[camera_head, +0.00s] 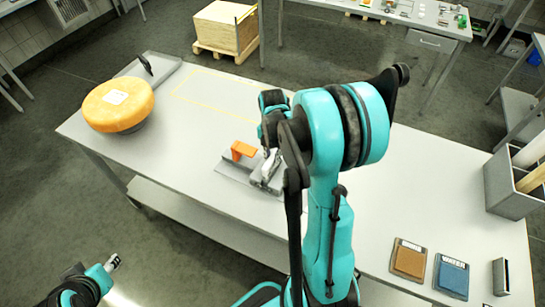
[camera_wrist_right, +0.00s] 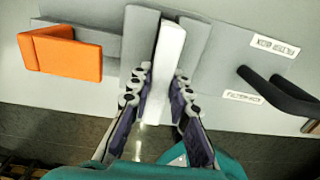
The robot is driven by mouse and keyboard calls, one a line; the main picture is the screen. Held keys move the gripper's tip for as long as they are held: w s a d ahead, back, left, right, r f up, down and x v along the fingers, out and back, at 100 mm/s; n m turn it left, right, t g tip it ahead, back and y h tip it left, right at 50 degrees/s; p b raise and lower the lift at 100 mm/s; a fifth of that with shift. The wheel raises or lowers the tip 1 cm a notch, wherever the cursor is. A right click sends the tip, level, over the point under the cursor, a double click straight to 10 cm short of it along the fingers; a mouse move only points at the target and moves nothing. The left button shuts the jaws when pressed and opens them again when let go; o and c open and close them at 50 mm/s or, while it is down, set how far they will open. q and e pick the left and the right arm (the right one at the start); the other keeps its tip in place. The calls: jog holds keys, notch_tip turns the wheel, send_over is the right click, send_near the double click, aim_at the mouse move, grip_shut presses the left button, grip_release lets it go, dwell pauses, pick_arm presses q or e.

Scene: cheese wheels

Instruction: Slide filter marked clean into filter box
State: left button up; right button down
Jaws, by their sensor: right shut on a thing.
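In the right wrist view, my right gripper (camera_wrist_right: 160,98) is shut on a pale, narrow slab (camera_wrist_right: 168,50) standing on edge between its fingers. No clean mark on the slab can be read. Right beside it is a grey filter box (camera_wrist_right: 215,60) with "FILTER BOX" labels and a black handle (camera_wrist_right: 280,92). I cannot tell how far the slab is inside the box. In the head view, my right gripper (camera_head: 268,168) is over the grey fixture (camera_head: 232,168) on the table, partly hidden by my arm. My left gripper (camera_head: 113,262) is low at the left, away from the table.
An orange block (camera_head: 243,150) is on the fixture's left side. A large cheese wheel (camera_head: 118,104) sits at the table's left end by a grey tray (camera_head: 165,75). Brown (camera_head: 408,260) and blue (camera_head: 452,276) pads and a grey bin (camera_head: 505,185) are at the right.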

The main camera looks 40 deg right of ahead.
jog(key=shift+f+b, duration=1.25)
jog(key=shift+f, duration=0.25)
jog(key=c, duration=1.3)
grip_release()
jog(key=shift+r, duration=0.1)
notch_tip(320, 180, up, 12)
jog(key=shift+f, duration=0.1)
jog(key=shift+a, duration=0.1)
